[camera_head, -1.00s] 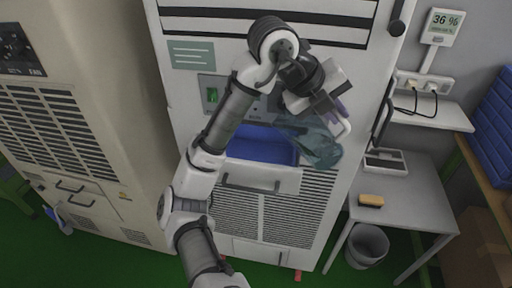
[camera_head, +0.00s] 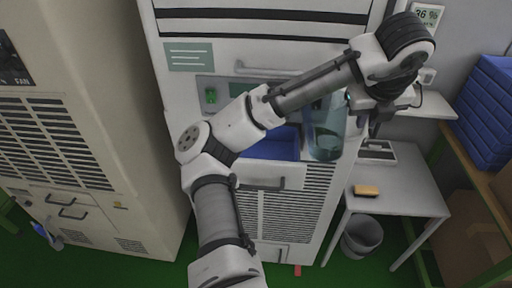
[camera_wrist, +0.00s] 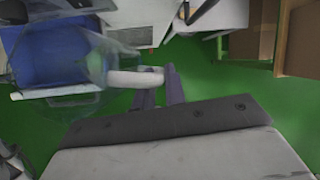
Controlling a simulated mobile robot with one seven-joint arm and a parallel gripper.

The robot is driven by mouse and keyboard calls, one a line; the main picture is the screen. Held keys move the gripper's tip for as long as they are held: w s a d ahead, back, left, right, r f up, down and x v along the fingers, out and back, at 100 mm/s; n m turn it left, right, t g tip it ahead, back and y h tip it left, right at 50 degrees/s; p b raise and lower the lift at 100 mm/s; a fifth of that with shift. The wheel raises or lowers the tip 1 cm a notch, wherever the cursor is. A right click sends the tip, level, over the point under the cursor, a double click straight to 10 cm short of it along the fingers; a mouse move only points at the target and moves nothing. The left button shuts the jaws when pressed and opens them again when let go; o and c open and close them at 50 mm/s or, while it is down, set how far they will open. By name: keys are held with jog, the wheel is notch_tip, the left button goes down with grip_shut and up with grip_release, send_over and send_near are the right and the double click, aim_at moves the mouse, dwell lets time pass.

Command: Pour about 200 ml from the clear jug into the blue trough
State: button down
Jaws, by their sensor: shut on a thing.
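The clear jug (camera_head: 325,132) is a bluish see-through vessel with a white handle. In the head view it hangs about upright at the right end of the blue trough (camera_head: 275,148), which sits in the opening of the white cabinet. My gripper (camera_head: 373,124) is right of the jug. In the wrist view my gripper (camera_wrist: 161,86) is shut on the handle of the jug (camera_wrist: 95,62). The blue trough (camera_wrist: 42,45) shows behind and left of the jug there. I cannot tell the liquid level in either vessel.
A grey side table (camera_head: 408,195) with a yellow sponge (camera_head: 367,190) stands to the right, a waste bin (camera_head: 362,236) beneath it. Blue crates (camera_head: 485,90) are stacked at far right. A beige cabinet (camera_head: 75,120) stands at left. My arm crosses in front of the white cabinet.

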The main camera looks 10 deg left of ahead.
jog(key=shift+d+f+y, duration=0.3)
jog(key=shift+d+y, duration=0.35)
jog(key=shift+y, duration=0.15)
jog(key=shift+m, duration=0.3)
dwell(1.2)
